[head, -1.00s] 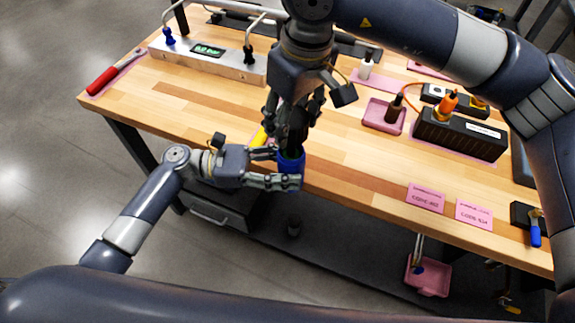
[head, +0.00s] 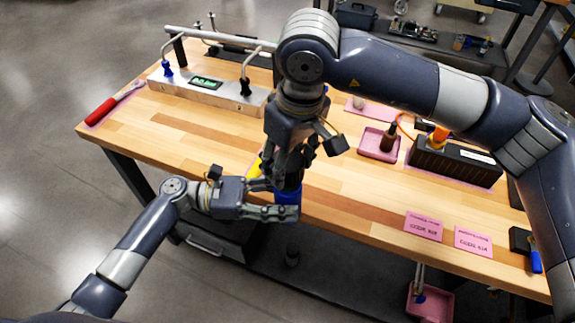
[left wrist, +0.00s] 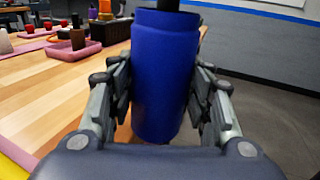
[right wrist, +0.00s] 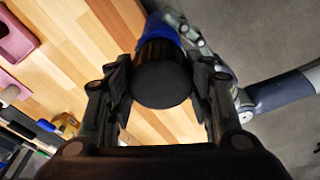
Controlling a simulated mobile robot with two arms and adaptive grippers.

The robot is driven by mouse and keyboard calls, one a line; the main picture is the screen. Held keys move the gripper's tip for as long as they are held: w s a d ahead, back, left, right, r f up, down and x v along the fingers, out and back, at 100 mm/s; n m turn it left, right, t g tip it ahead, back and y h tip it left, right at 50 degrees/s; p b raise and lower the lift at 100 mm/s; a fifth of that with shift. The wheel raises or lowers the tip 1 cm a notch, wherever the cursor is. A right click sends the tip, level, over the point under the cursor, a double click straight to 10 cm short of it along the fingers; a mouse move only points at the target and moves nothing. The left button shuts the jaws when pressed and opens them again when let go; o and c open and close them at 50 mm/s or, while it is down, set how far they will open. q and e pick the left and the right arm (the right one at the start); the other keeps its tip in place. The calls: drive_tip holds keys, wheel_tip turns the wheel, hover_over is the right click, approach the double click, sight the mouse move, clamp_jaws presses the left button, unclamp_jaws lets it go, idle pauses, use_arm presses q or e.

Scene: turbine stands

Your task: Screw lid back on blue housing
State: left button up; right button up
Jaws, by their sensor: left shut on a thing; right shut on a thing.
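The blue housing (left wrist: 163,75) stands roughly upright between the fingers of my left gripper (head: 287,210), which is shut on it at the table's front edge. In the head view, only part of the housing (head: 288,197) shows between the fingers. My right gripper (right wrist: 165,95) is directly above, shut on the black round lid (right wrist: 162,86). In the right wrist view, the lid lines up with the blue housing (right wrist: 156,27) beyond it. In the left wrist view, a dark part (left wrist: 168,5) meets the housing's top. I cannot tell how far the lid is threaded.
A wooden table (head: 180,130) lies behind the grippers. It carries a metal box with a green display (head: 207,84), a red-handled tool (head: 101,111), a pink tray (head: 378,146), a black block (head: 452,163) and pink code cards (head: 423,226). The table's middle is mostly clear.

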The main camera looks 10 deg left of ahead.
sight(282, 198)
drive_tip(key=shift+f, duration=0.1)
drive_tip(key=shift+f, duration=0.8)
drive_tip(key=shift+f, duration=0.55)
